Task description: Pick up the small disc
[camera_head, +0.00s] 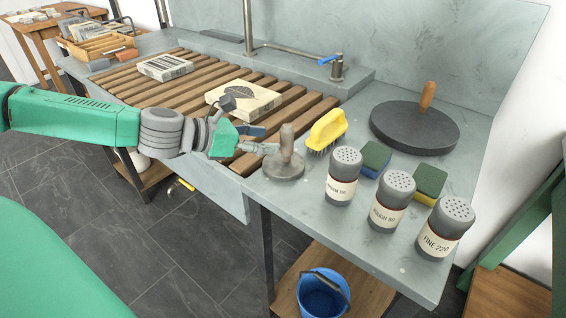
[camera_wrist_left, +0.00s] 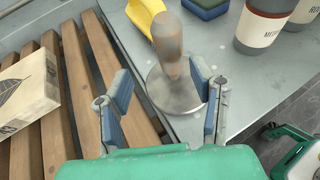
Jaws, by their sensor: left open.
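The small disc (camera_head: 284,168) is a grey metal plate with an upright grey-brown handle, standing on the stone counter near its front edge. It also shows in the left wrist view (camera_wrist_left: 178,92), ahead of my gripper. My left gripper (camera_head: 262,140) comes in from the left beside the disc. In the left wrist view its blue-padded fingers (camera_wrist_left: 160,88) are spread apart and empty between the pads, with the handle just beyond and between the tips. I cannot tell whether a finger touches the handle. My right gripper is not in view.
A yellow brush (camera_head: 328,130) stands right behind the disc. Several shaker jars, one labelled Fine 220 (camera_head: 444,228), and sponges (camera_head: 376,157) are to the right. A large dark disc (camera_head: 415,128) lies at the back. Wooden slats (camera_head: 140,90) carry printed stones on the left.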

